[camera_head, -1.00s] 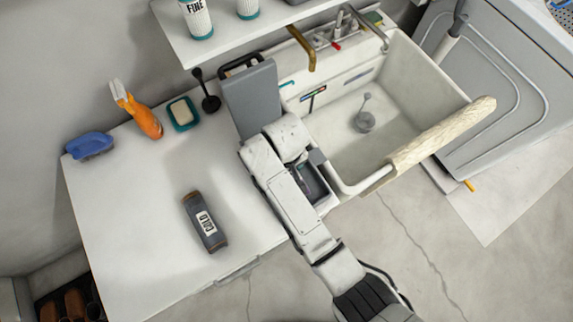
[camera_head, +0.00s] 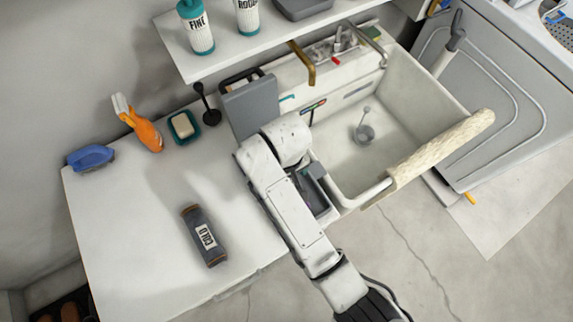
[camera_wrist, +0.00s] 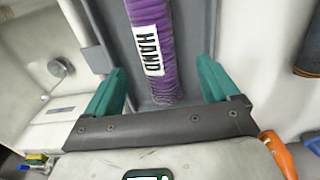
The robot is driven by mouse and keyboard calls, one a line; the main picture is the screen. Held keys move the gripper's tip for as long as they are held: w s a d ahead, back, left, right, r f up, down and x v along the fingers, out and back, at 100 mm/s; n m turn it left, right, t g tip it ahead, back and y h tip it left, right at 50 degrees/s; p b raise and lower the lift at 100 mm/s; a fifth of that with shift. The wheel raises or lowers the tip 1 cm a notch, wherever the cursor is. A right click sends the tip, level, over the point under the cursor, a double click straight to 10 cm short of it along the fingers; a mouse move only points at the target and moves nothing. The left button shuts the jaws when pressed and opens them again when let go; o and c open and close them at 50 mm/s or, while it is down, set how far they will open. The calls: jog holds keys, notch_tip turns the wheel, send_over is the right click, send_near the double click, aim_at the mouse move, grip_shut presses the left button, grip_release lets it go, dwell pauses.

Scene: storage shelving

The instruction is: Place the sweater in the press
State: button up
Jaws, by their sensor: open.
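A purple ribbed cloth roll with a white "HAND" label (camera_wrist: 147,45) lies in a grey trough (camera_wrist: 190,60) in the wrist view. It may be the sweater; I cannot be sure. My gripper (camera_wrist: 161,70) is open, its teal fingers apart on either side of the roll's near end. In the head view my arm hides the gripper and most of the roll. A grey box with an upright panel (camera_head: 250,105), which may be the press, stands between counter and sink. A dark grey roll labelled "COLD" (camera_head: 205,236) lies on the counter; its end shows in the wrist view (camera_wrist: 307,62).
A shelf (camera_head: 265,45) overhangs the back.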

notch_tip(320, 180, up, 7)
jog(key=s+d+f+m, duration=0.2)
jog(key=s+d+f, duration=0.15)
jog(key=d, duration=0.55)
jog(key=s+d+f+m, duration=0.2)
jog(key=s+d, duration=0.3)
jog(key=d, duration=0.4)
jog(key=s+d+r+m+t, duration=0.1)
jog(key=s+d+m, duration=0.2)
jog(key=s+d, duration=0.8)
jog(key=shift+s+r+m, duration=0.3)
jog(key=shift+r, duration=0.05)
jog(key=shift+a, duration=0.15)
